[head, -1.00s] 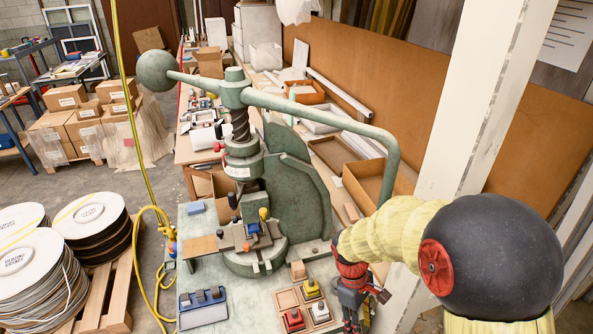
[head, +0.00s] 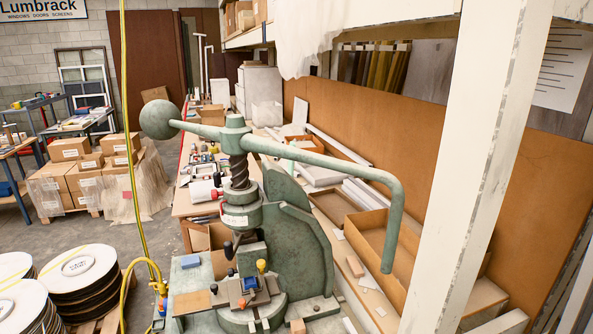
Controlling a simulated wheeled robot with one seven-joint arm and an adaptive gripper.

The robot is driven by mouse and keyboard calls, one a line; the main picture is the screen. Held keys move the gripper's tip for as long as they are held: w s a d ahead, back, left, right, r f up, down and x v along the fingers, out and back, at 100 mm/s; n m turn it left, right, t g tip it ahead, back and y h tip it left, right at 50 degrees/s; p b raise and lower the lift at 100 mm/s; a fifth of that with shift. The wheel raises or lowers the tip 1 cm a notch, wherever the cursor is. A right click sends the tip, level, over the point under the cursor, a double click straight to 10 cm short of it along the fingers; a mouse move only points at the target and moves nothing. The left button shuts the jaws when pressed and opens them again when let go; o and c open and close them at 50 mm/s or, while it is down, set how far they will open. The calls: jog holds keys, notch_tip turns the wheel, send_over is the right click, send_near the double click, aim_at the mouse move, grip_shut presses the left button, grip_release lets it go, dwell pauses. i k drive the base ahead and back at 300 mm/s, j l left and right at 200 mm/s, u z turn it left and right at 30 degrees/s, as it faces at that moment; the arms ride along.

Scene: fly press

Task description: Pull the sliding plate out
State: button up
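The green fly press (head: 300,250) stands on the bench, with a screw column and a long bent handle. On its round base lies a grey plate assembly (head: 236,294) with a small blue piece (head: 249,284) and a yellow knob (head: 262,266) on top. A flat brown plate (head: 190,303) sticks out to its left. I cannot tell for sure which of these is the sliding plate. My gripper and arm are outside the head view.
The press handle (head: 388,230) curves down at the right. A white post (head: 480,170) rises farther right. A blue block (head: 190,262) lies behind the brown plate. A wooden block (head: 297,326) is at the bottom edge. Cable reels (head: 80,275) stand on the left floor.

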aim_at(230, 292)
jog(key=i+j+u, duration=0.2)
jog(key=j, duration=0.2)
jog(key=j+u, duration=0.2)
jog(key=j, duration=0.2)
jog(key=i+j+u, duration=0.2)
jog(key=j, duration=0.15)
